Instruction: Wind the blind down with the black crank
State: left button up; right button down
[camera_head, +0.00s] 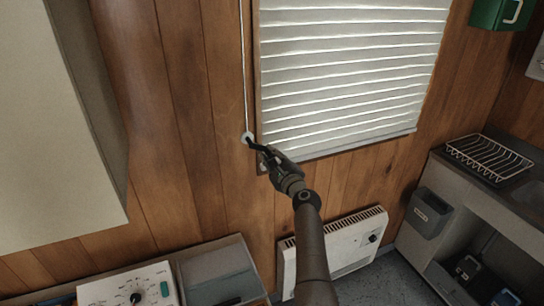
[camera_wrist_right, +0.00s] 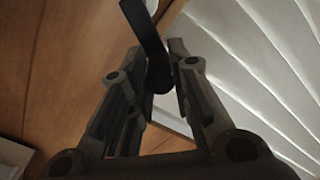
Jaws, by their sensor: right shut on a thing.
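The white slatted blind (camera_head: 345,75) hangs over the window on the wood-panelled wall, with its lower edge above the heater. The black crank (camera_head: 255,144) is on the wall at the blind's lower left, below a thin white cord or rod. My right gripper (camera_head: 268,153) is at the crank and shut on its handle. In the right wrist view the dark crank (camera_wrist_right: 148,42) runs down from the top to between the fingers of my right gripper (camera_wrist_right: 165,75), with the pale blind slats (camera_wrist_right: 255,65) at the right. My left gripper is not in view.
A white panel heater (camera_head: 345,245) is on the wall below the blind. A pale cabinet (camera_head: 60,120) fills the left. A dial unit (camera_head: 125,288) is at the lower left. A wire rack (camera_head: 488,157) sits on the counter at the right, with a grey bin (camera_head: 428,213) below.

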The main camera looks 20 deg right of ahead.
jog(key=shift+f, duration=0.25)
jog(key=c, duration=1.3)
grip_release()
jog(key=shift+d+r, duration=0.15)
jog(key=shift+d, duration=0.05)
